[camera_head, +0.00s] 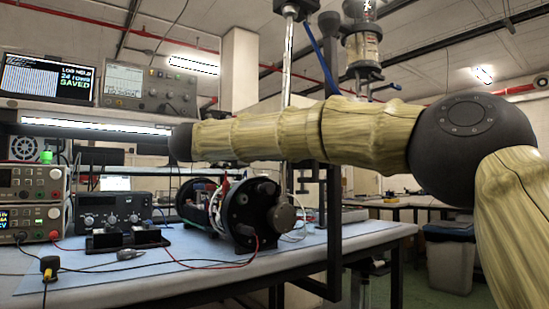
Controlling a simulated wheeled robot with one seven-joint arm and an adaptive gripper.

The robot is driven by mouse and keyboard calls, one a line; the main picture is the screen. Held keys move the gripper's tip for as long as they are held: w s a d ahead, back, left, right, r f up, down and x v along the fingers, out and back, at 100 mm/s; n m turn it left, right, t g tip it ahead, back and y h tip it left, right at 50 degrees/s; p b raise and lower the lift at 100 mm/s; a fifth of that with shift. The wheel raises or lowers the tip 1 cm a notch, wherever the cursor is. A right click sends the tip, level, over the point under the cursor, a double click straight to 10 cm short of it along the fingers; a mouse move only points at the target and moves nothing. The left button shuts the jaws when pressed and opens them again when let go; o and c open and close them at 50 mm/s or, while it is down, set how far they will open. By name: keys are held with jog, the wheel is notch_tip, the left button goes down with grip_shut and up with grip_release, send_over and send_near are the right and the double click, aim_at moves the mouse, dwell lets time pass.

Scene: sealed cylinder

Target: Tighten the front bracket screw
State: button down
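My arm crosses the view above the cylinder, from the right edge to a dark joint on the left. My gripper is not visible, and I cannot tell what it holds.
The bench (190,268) has free room at its front. Red and black leads run across it near a black holder (127,240), a small grey item (130,254) and a yellow-black plug (49,268). Power supplies (30,185) stand left. A rod and dark post rise behind the cylinder.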

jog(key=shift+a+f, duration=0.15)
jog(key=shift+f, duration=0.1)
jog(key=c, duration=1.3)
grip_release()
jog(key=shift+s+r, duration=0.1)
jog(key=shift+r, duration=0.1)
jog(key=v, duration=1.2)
